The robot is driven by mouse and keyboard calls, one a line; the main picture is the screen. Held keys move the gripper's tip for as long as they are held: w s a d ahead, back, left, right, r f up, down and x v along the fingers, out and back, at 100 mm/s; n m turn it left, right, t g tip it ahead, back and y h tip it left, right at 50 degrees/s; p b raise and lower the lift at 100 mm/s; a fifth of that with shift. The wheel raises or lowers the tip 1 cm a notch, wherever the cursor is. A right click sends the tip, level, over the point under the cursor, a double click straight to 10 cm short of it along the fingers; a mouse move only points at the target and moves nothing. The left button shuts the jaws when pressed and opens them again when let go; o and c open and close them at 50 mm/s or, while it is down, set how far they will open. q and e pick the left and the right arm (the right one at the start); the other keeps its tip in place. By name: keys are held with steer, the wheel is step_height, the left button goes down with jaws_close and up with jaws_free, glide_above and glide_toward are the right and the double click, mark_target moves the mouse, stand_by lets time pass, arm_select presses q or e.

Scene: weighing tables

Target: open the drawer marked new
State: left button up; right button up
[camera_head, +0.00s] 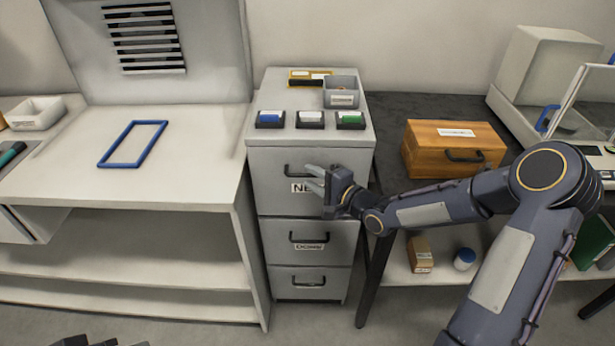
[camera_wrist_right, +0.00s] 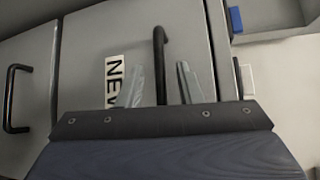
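The top drawer (camera_head: 272,200) of the grey cabinet carries a white label (camera_head: 300,188) with the letters "NE" showing. The label reads NEW in the right wrist view (camera_wrist_right: 115,80). This drawer is closed, flush with the cabinet front. Its dark bar handle (camera_head: 294,172) is partly covered by my right gripper (camera_head: 312,178). In the right wrist view the handle (camera_wrist_right: 160,60) stands between the two fingers of my right gripper (camera_wrist_right: 160,88), with gaps on both sides. The right gripper is open.
Below are two closed drawers with handles (camera_head: 309,246) (camera_head: 309,282). A wooden box (camera_head: 440,160) sits on the dark table right. A white bench (camera_head: 190,160) adjoins left.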

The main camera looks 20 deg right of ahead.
steer(key=shift+x, duration=1.2)
jaws_close()
